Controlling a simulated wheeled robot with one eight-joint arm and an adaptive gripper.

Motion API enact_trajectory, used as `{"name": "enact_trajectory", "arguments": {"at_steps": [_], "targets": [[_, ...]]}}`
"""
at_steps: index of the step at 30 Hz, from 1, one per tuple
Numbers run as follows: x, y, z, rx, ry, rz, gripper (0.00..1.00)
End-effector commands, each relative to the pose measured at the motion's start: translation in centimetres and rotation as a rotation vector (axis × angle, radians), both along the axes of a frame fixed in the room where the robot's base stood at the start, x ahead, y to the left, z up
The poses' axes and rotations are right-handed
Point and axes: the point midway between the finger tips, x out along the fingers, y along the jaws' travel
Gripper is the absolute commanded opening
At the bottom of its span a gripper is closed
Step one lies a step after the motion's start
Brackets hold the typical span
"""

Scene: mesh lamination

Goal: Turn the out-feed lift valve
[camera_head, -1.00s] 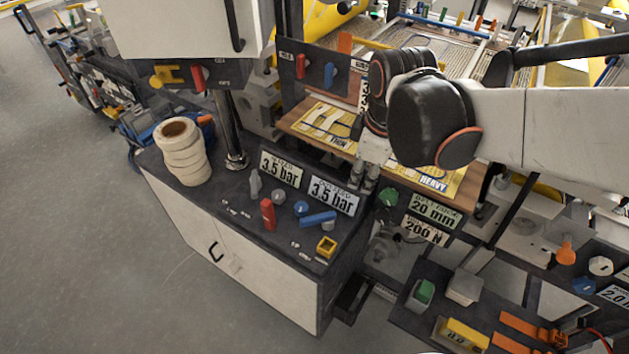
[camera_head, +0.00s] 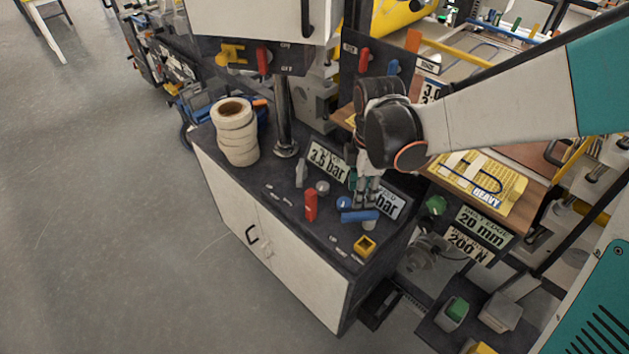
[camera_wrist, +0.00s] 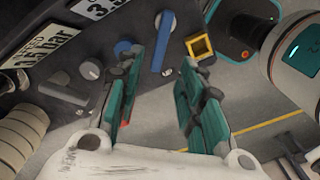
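On the dark cabinet top, a blue lever (camera_head: 360,216) and a red lever (camera_head: 311,205) stand among small knobs. The lettering beside them is too small to read, so I cannot tell which is the out-feed lift valve. My gripper (camera_head: 366,203) points down just behind the blue lever, in front of the right-hand pressure display. In the wrist view my gripper (camera_wrist: 161,62) is open and empty, its teal-padded fingers apart. The blue lever (camera_wrist: 163,42) shows beyond the gap between the fingertips; contact is not visible. A red sliver shows by the left finger.
A grey lever (camera_head: 301,172), a blue knob (camera_head: 343,203) and a yellow square block (camera_head: 365,245) share the cabinet top. A stack of cream rolls (camera_head: 235,132) and a metal post (camera_head: 284,120) stand behind. Open floor (camera_head: 110,220) lies to the left.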

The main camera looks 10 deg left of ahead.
Motion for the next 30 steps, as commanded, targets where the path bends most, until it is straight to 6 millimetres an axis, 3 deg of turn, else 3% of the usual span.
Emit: {"name": "enact_trajectory", "arguments": {"at_steps": [3, 15, 21, 30], "targets": [[0.0, 0.0, -2.5, 0.0, -0.001, 0.0, 0.35], [0.0, 0.0, -8.0, 0.001, -0.001, 0.0, 0.35], [0.0, 0.0, -9.0, 0.001, -0.001, -0.001, 0.35], [0.0, 0.0, -9.0, 0.001, -0.001, -0.001, 0.35]]}}
